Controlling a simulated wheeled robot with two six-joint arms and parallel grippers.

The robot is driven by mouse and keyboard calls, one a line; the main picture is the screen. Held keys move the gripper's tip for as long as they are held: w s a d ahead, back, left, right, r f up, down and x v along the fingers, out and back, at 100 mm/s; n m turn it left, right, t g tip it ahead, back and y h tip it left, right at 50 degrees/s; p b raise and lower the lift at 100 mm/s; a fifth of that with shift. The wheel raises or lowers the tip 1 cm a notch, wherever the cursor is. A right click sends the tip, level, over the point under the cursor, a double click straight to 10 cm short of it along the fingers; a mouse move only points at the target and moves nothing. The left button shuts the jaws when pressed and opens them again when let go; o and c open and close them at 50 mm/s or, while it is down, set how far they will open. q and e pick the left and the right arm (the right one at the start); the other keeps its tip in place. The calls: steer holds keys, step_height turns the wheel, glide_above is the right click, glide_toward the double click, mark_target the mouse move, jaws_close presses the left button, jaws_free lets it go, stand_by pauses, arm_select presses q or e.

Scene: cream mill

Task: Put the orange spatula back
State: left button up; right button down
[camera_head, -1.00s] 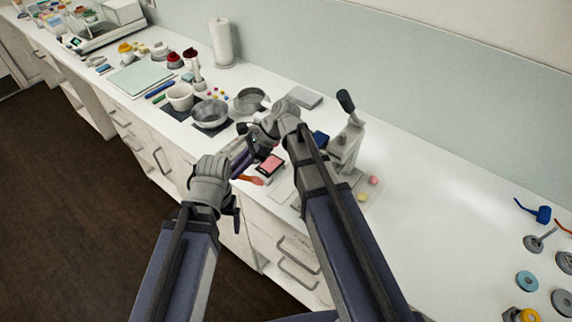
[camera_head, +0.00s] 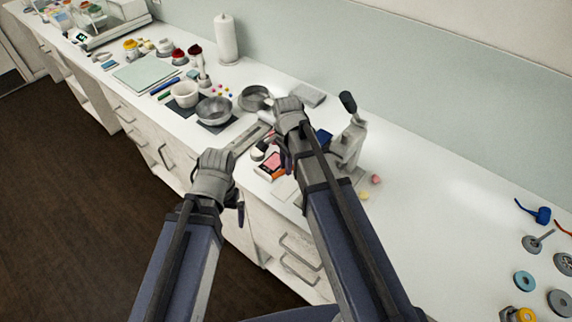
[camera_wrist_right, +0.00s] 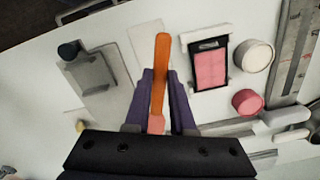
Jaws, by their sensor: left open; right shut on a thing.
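The orange spatula (camera_wrist_right: 161,75) is held between the two purple fingers of my right gripper (camera_wrist_right: 160,115) in the right wrist view. Its orange shaft points away from the gripper, and a pink end shows between the fingers. In the head view, a bit of the spatula (camera_head: 279,174) shows below my right gripper (camera_head: 284,155), beside the pink palette (camera_head: 272,161). My left gripper (camera_head: 240,205) is empty at the counter's front edge, left of the spatula and apart from it. The spatula's far end and any contact with the counter are unclear in the head view.
A grey press (camera_head: 350,142) stands right of my right gripper. The black-framed pink palette (camera_wrist_right: 208,65), a cream round pot (camera_wrist_right: 251,56) and a pink one (camera_wrist_right: 250,101) lie close by. A metal bowl (camera_head: 214,110) stands further left.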

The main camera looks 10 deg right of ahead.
steer(key=shift+f+b, duration=2.55)
steer(key=shift+f, duration=0.15)
steer(key=c, duration=0.7)
jaws_free()
steer(key=shift+r, duration=0.1)
step_height(320, 180, up, 8)
steer(key=p, duration=0.8)
steer(key=shift+s+f, duration=0.1)
steer(key=shift+f, duration=0.1)
